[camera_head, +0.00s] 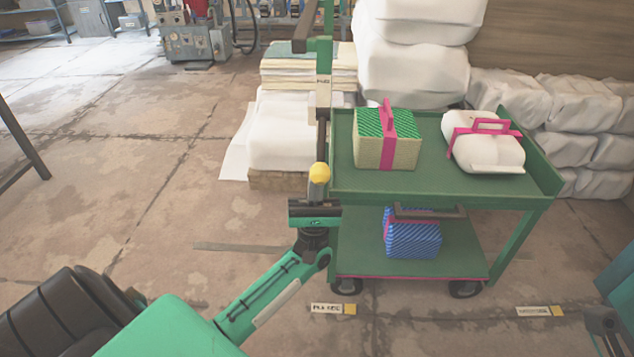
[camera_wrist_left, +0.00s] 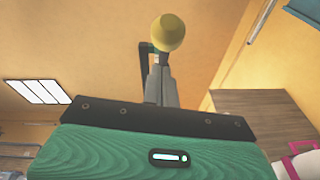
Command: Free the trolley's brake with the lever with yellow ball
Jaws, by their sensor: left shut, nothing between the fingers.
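The green trolley (camera_head: 435,190) stands right of centre in the head view. A yellow ball (camera_head: 319,172) sits at its left front corner, beside the upright post. The ball also shows at the top of the left wrist view (camera_wrist_left: 169,32), with a dark and green bar behind it. My left gripper (camera_head: 317,193) is just below the ball, its grey fingers (camera_wrist_left: 161,82) shut together and pointing toward it. Nothing is between the fingers. I cannot tell whether they touch the ball. The lever's shaft is mostly hidden by my gripper and the ball.
The top shelf holds a green-topped box (camera_head: 387,150) with pink straps and a white bundle (camera_head: 485,150). A blue patterned box (camera_head: 411,238) is on the lower shelf. Stacked white sacks (camera_head: 415,75) stand behind. The floor (camera_head: 130,170) to the left is mostly clear.

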